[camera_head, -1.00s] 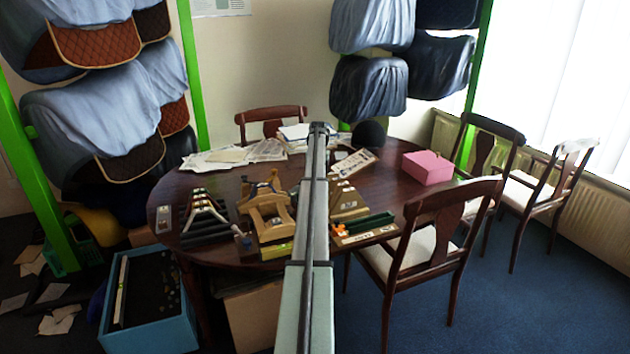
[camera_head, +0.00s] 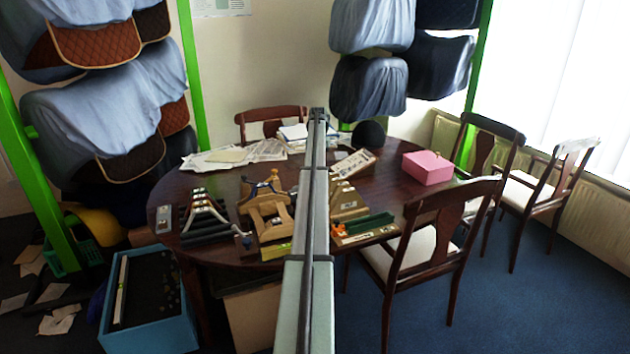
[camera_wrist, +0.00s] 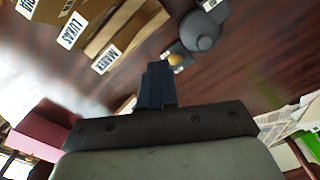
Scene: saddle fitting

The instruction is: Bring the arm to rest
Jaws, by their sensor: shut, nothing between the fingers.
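My arm reaches from the bottom middle of the head view over the round dark table (camera_head: 385,190). My gripper (camera_wrist: 157,70) shows in the wrist view as dark blue fingers that are closed together with nothing between them. The fingers point over bare table top, apart from the things around them. In the head view the arm's far end stands near the papers at the back, and the fingers cannot be made out there.
Wooden saddle forms (camera_head: 265,205) and a dark rack with pale pieces (camera_head: 203,211) stand left of my arm. A green tray (camera_head: 365,224) and pink box (camera_head: 428,167) are to the right. A grey round object (camera_wrist: 200,33) lies near the fingers. Chairs (camera_head: 440,230) surround the table.

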